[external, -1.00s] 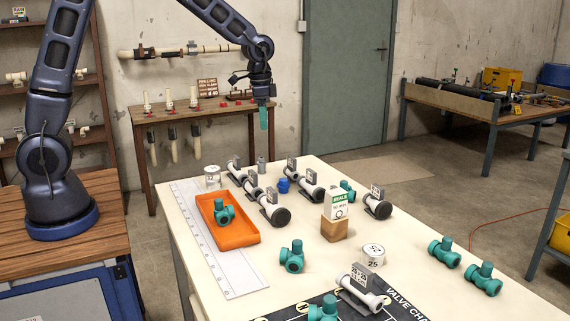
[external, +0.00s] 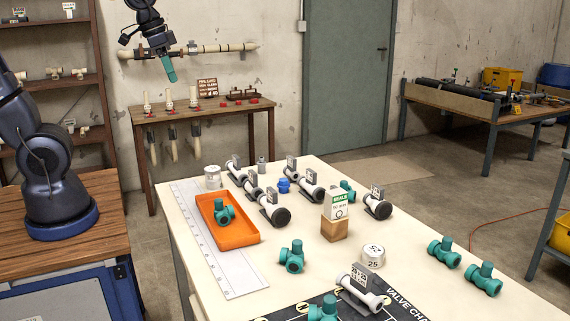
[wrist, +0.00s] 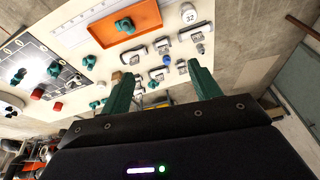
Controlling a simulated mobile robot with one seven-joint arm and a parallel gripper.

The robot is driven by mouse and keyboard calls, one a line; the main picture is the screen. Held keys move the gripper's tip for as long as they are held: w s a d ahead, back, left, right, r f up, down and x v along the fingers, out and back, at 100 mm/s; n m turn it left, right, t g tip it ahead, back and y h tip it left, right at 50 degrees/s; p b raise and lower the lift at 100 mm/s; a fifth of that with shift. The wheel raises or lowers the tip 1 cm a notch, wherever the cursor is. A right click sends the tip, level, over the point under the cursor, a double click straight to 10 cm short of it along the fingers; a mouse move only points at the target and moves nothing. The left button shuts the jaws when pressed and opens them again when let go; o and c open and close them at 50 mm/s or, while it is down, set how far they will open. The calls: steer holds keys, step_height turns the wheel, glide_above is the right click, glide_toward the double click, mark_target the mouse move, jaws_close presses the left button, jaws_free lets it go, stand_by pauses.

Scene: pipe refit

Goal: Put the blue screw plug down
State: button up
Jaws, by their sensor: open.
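The blue screw plug (external: 284,185) stands on the cream table among white pipe pieces with grey tags. It also shows in the wrist view (wrist: 168,61), in the gap between the fingers but far beyond them. My gripper (external: 171,78) is raised high, up and to the left of the plug in the external view, well apart from it. In the wrist view its two green fingers (wrist: 159,74) are spread with nothing between them.
The cream table (external: 215,270) holds an orange tray (external: 240,237) with a teal valve, more teal valves (external: 292,257), a wooden block with a label card (external: 334,229) and a round weight marked 25 (external: 372,256). A wooden bench (external: 195,108) stands behind.

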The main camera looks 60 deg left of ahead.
steer(key=s+n+t, duration=0.1)
steer(key=s, duration=1)
steer(key=shift+a+f, duration=0.2)
steer(key=shift+f, duration=0.05)
stand_by(0.6)
